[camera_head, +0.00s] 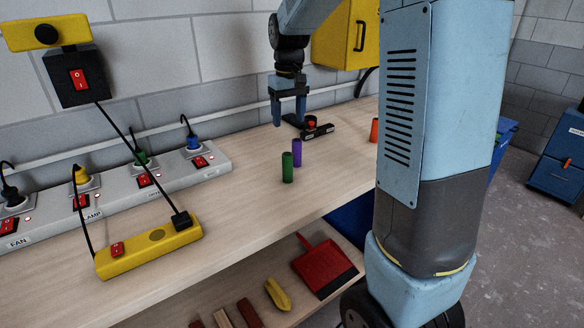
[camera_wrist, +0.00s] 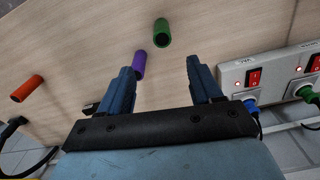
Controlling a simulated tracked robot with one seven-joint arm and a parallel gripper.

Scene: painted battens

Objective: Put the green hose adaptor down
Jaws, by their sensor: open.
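The green hose adaptor (camera_head: 288,167) stands upright on the wooden bench, just in front of a purple cylinder (camera_head: 297,152). In the wrist view the green adaptor (camera_wrist: 161,33) shows beyond my fingertips, with the purple cylinder (camera_wrist: 139,64) between it and the gripper. My gripper (camera_head: 289,122) is open and empty, above the bench and farther back than both cylinders. Its two fingers (camera_wrist: 162,75) show apart in the wrist view, and neither touches the green adaptor.
An orange cylinder (camera_head: 375,130) stands to the right, partly hidden by my arm. A black tool with a red knob (camera_head: 312,127) lies near my gripper. A grey socket strip (camera_head: 120,196) runs along the wall, and a yellow power block (camera_head: 148,247) lies at the front left.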

